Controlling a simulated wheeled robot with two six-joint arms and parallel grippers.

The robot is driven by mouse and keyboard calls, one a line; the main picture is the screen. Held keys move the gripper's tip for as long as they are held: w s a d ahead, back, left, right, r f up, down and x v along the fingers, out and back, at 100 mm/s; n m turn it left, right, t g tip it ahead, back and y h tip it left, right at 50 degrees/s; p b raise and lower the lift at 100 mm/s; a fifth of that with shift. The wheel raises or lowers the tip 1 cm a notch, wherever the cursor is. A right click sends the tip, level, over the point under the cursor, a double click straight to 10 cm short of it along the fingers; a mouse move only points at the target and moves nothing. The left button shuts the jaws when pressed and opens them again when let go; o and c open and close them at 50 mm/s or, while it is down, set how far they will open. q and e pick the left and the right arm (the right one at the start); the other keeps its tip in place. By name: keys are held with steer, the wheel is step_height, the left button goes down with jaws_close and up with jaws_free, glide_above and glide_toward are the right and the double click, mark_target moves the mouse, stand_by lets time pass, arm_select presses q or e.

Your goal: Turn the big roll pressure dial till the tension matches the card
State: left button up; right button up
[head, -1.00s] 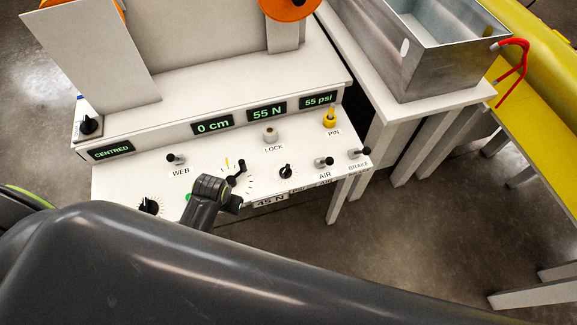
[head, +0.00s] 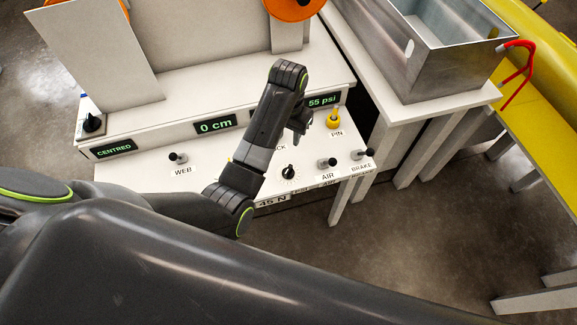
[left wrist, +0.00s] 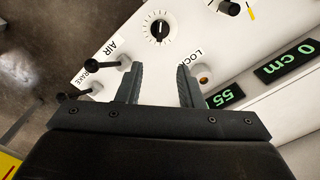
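A large dial with a black knob (left wrist: 230,8) and a yellow mark shows at the top edge of the left wrist view; my arm hides it in the head view. A smaller black dial (head: 289,171) shows in both views. The card (head: 272,200) at the panel's front edge reads 45 N. The tension display (left wrist: 225,97) shows 55 in the left wrist view, its unit cut off; my arm covers it in the head view. My left gripper (head: 300,128) is open and empty over the panel, its fingers between the AIR lever and LOCK knob. My right gripper is out of view.
The AIR lever (head: 327,164), BRAKE lever (head: 364,153), WEB lever (head: 178,158) and yellow PIN (head: 334,118) stand up from the panel. The LOCK knob (left wrist: 204,75) is close to my fingers. A metal bath (head: 455,60) stands right of the panel.

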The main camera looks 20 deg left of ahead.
mark_target(288, 169)
arm_select(q)
step_height(288, 169, down, 17)
steer(key=shift+f+b, duration=0.15)
steer(key=shift+b, duration=0.45)
jaws_close()
